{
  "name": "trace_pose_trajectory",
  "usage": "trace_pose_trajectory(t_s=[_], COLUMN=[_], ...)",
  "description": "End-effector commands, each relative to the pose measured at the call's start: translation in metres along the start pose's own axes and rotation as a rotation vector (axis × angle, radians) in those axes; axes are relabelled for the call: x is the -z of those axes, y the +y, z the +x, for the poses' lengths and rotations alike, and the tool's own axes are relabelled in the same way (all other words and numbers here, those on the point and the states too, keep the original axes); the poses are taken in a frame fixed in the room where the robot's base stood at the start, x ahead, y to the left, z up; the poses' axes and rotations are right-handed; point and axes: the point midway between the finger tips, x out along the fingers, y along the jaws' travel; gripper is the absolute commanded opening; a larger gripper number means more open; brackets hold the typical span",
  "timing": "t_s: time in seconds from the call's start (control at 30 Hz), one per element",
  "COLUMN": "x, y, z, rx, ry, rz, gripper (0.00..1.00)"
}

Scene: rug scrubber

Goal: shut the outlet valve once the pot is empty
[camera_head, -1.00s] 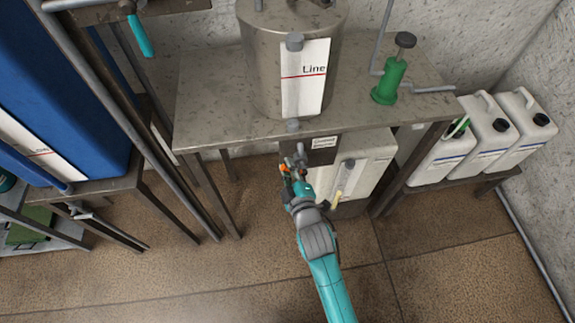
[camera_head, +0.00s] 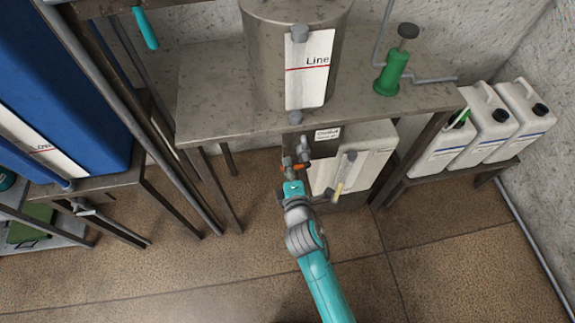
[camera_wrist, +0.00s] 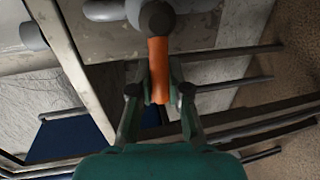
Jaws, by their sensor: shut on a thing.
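A steel pot (camera_head: 268,60) with a white label marked by a red line stands on the metal table. Its contents cannot be seen. Below the table's front edge is the outlet valve, with an orange handle (camera_head: 293,167) at the tip of my arm. In the wrist view the orange handle (camera_wrist: 158,68) runs from a dark round hub down between the two fingers. My gripper (camera_wrist: 160,98) is shut on this handle, and it also shows in the head view (camera_head: 292,178). Whether the valve is open or shut cannot be told.
A white container (camera_head: 365,160) stands under the table, right of the valve. A green hand pump (camera_head: 392,72) is on the table (camera_head: 215,95). Several white canisters (camera_head: 490,135) stand on a low shelf at right. A blue tank (camera_head: 60,90) is at left. The front floor is clear.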

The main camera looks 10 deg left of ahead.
Motion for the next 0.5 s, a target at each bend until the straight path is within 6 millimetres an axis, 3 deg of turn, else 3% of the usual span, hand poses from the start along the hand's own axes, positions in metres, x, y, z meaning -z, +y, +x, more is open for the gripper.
trace_pose_trajectory(t_s=[0.47, 0.5], x=[0.0001, 0.0001], y=[-0.0027, -0.0028], z=[0.0001, 0.0001], rx=[0.004, 0.004], ry=[-0.002, -0.003], rz=[-0.015, -0.015], gripper=[0.0, 0.21])
